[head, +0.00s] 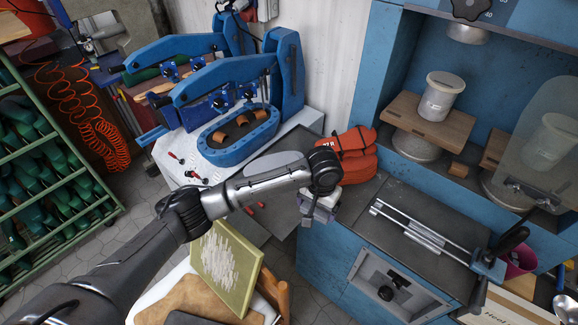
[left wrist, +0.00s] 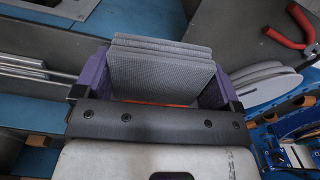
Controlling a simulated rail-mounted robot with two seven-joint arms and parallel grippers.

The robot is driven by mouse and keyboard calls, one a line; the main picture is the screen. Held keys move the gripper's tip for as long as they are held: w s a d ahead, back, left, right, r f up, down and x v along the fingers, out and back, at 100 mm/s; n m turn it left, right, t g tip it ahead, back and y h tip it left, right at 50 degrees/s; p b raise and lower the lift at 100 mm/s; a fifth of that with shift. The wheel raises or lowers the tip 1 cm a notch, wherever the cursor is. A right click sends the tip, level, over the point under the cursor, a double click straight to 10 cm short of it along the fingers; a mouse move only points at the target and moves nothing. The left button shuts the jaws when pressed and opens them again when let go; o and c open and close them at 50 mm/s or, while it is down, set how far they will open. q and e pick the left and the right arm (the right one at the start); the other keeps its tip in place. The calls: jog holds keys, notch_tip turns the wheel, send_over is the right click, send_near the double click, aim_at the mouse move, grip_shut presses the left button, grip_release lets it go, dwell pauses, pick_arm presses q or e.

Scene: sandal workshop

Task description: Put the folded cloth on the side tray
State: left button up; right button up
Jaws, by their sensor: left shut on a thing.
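My left gripper (head: 318,212) is shut on the folded cloth and holds it over the area left of the blue cabinet. In the left wrist view the folded cloth (left wrist: 160,72) is a grey, ribbed stack of several layers between the purple fingers of my left gripper (left wrist: 155,85). In the head view the cloth is small and largely hidden by the gripper. I cannot tell for sure which surface is the side tray. My right gripper is not in view.
A red bundle (head: 352,160) lies just behind the left gripper. A blue press (head: 238,138) stands on a pale bench at the back. The dark cabinet top (head: 400,215) carries a metal rail frame (head: 415,232). A green-framed board (head: 225,265) stands in front.

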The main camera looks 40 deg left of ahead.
pick_arm(q)
jog(key=shift+a+m, duration=0.15)
jog(key=shift+m, duration=0.15)
jog(key=shift+d+f+m, duration=0.25)
jog(key=shift+d+m, duration=0.05)
jog(key=shift+d, duration=0.15)
jog(key=shift+s+a+f, duration=0.15)
jog(key=shift+a+f, duration=0.25)
jog(key=shift+a, duration=0.1)
jog(key=b, duration=0.2)
send_over(282, 219)
notch_tip(282, 219, down, 6)
jog(key=shift+r, duration=0.1)
jog(key=shift+f+b, duration=0.65)
jog(key=shift+f, duration=1.35)
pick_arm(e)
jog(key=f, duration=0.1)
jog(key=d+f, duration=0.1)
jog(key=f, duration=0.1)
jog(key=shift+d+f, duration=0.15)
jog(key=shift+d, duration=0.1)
pick_arm(q)
jog(key=o, duration=0.5)
jog(key=shift+f, duration=0.15)
jog(key=shift+o, duration=0.2)
